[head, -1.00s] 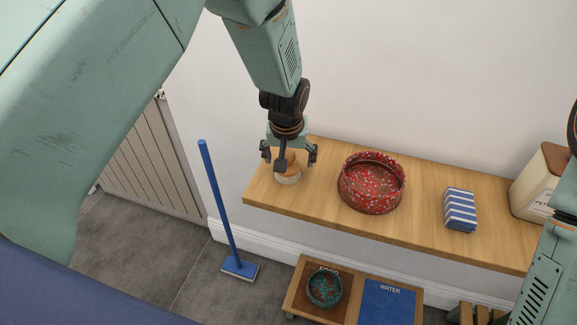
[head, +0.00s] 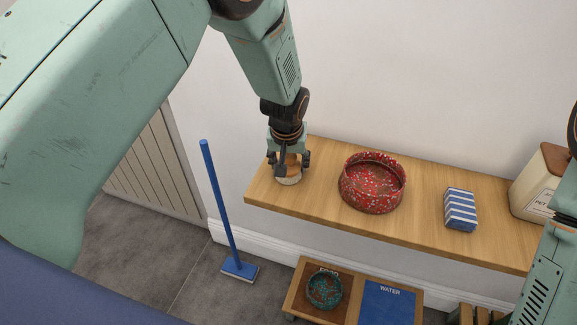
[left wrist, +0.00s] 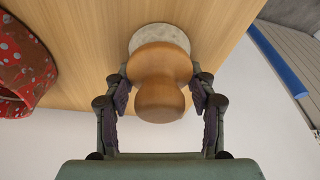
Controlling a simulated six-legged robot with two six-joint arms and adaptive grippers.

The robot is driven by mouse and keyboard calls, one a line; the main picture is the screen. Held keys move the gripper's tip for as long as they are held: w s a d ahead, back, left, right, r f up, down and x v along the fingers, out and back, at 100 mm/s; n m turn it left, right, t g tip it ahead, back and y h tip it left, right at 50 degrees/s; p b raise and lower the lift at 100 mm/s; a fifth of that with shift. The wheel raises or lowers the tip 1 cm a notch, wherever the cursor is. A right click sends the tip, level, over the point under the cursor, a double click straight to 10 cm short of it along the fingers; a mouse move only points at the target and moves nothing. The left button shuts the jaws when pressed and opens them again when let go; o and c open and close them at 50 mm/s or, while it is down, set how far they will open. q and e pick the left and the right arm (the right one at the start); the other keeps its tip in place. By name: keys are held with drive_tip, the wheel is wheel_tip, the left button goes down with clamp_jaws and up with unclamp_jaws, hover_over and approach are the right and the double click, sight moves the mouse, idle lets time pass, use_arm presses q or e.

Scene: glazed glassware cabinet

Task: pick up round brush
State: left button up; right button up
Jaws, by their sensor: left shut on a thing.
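The round brush has a turned wooden handle and a pale round bristle end. It stands upright, bristles down, near the left end of the wooden shelf; its pale base (head: 288,180) shows below my left gripper (head: 289,165). In the left wrist view the wooden handle (left wrist: 160,85) sits between the two fingers of my left gripper (left wrist: 160,92), which are shut on it from both sides. The brush appears to rest on the shelf. The gripper hides much of the handle in the head view. My right gripper is not in view.
On the shelf (head: 415,229), a red speckled bowl (head: 372,183) stands right of the brush, then a blue-striped box (head: 460,210) and a cream canister (head: 540,183). Below are a feeding stand with a teal bowl (head: 324,290) and blue mat (head: 387,303), and a blue broom (head: 221,205).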

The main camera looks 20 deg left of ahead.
use_arm(q)
drive_tip(key=shift+w+d, duration=0.1)
drive_tip(key=shift+w, duration=0.05)
drive_tip(key=shift+c, duration=1.3)
drive_tip(key=shift+w+f, duration=0.15)
wheel_tip(320, 180, up, 10)
drive_tip(key=shift+f+p, duration=0.15)
drive_tip(key=shift+p, duration=0.25)
drive_tip(key=shift+s+r, duration=0.2)
drive_tip(key=shift+r, duration=0.05)
